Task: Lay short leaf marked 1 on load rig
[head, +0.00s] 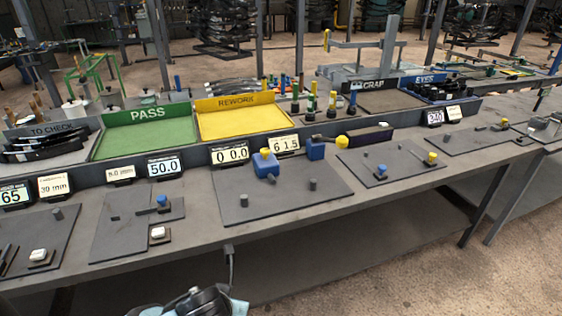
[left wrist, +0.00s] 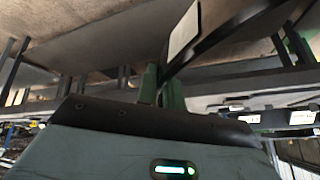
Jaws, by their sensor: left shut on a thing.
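My left gripper (left wrist: 162,88) shows in the left wrist view as green fingers. It is shut on a dark, narrow leaf (left wrist: 225,36) that runs up to the right. A white label (left wrist: 184,30) is by the leaf; no mark is readable on it. In the head view, part of my own arm shows at the bottom edge, but no fingertips or held leaf show there. A dark plate (head: 240,208) with short posts, blue blocks (head: 265,165) and a yellow-knobbed lever (head: 341,142) looks like the load rig; nothing lies across its posts. My right gripper is not in view.
Behind the plates stand number displays (head: 230,154), a green PASS tray (head: 150,144), a yellow REWORK tray (head: 285,122) and a grey SCRAP tray (head: 388,111). Dark leaves (head: 45,147) lie in the TO CHECK tray at left. The bench's front strip (head: 320,215) is clear.

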